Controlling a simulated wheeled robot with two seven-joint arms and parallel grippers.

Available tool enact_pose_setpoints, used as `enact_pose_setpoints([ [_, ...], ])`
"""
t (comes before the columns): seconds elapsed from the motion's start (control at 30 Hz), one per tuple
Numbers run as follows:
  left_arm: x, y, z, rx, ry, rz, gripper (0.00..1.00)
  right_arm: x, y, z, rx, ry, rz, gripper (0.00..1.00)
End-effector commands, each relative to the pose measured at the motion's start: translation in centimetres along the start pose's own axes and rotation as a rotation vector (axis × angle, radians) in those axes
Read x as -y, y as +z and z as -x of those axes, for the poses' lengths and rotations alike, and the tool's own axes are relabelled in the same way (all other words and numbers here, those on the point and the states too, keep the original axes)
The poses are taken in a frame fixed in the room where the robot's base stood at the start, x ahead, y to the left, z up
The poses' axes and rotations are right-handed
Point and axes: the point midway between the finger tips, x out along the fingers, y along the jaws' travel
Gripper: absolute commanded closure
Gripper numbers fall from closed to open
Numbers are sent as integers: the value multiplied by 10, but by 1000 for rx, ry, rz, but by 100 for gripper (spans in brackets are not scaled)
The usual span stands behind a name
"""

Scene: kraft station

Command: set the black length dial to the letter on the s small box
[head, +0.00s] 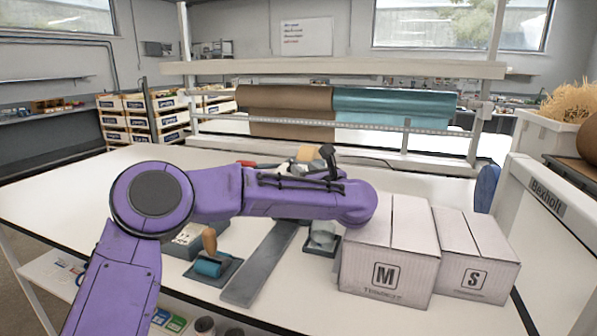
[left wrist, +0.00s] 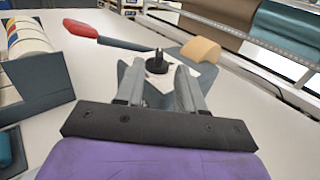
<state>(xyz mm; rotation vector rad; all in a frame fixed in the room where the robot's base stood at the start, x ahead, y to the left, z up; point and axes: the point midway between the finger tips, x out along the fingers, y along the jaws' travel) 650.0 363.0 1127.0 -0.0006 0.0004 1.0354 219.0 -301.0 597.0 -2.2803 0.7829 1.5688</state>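The black length dial (left wrist: 157,63) shows in the left wrist view as a small dark round knob with an upright part, on a pale surface. My left gripper (left wrist: 158,80) is open, its two grey fingers spread on either side of the dial in that view. I cannot tell whether they touch it. In the head view my purple left arm hides the dial. The s small box (head: 476,258) is a pale closed carton at the right, with a framed letter S on its front. My right gripper is not in view.
A larger M box (head: 386,256) stands left of the S box. A red handle (left wrist: 97,34) and a tan block (left wrist: 200,50) lie near the dial. A blue roller (head: 209,266) and a grey metal strip (head: 262,265) lie in front. Brown and teal rolls hang behind.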

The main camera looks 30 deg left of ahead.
Motion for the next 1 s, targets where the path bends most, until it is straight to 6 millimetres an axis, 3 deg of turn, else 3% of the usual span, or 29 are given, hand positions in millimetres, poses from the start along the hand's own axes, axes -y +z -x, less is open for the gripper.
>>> enact_pose_setpoints([
  [0.1,0,-3,28,3,-2,0,62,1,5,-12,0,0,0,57],
  [0.3,0,-1,54,2,-1,1,62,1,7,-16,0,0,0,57],
  [0.83,0,1,56,0,1,0,62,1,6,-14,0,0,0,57],
  [1.0,0,28,56,0,1,1,62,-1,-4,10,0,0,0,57],
])
